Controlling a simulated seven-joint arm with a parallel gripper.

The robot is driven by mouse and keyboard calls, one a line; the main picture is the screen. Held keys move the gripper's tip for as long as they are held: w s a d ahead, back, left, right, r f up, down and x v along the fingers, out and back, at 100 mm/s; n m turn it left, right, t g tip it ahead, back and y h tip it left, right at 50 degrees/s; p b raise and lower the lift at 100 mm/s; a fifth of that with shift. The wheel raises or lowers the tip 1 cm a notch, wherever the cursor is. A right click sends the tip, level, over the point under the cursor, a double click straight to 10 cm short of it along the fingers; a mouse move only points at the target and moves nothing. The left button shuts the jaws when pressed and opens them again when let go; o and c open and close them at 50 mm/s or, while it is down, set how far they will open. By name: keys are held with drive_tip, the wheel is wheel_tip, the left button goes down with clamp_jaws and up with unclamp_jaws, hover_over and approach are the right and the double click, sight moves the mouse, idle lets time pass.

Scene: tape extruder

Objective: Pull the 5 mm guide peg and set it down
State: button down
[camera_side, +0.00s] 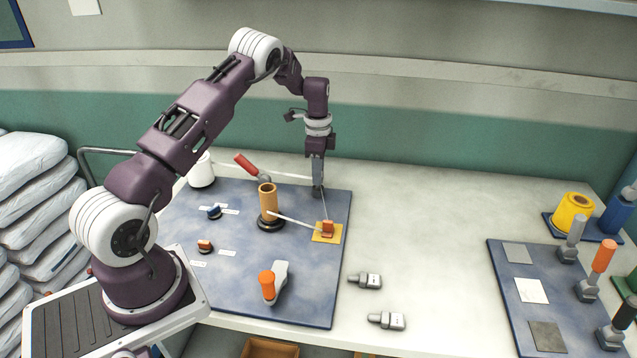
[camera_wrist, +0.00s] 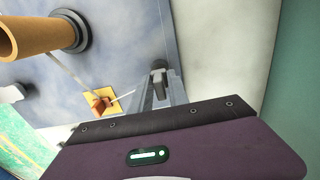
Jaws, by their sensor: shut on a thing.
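My gripper (camera_side: 317,190) points straight down at the far right edge of the blue board, with its fingertips low over the board. In the wrist view my gripper (camera_wrist: 161,84) is shut on a small grey piece (camera_wrist: 158,68), which I take for the 5 mm guide peg. The fingers hide much of it, and I cannot tell whether it is seated or lifted clear. A thin pale strip runs from near the fingertips to a small orange block (camera_side: 327,228) on a yellow plate (camera_side: 319,238).
An upright tan cylinder (camera_side: 268,201) stands on a black base left of the gripper. A red-handled lever (camera_side: 246,165) is behind it.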

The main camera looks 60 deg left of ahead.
drive_tip(key=shift+r, duration=1.8)
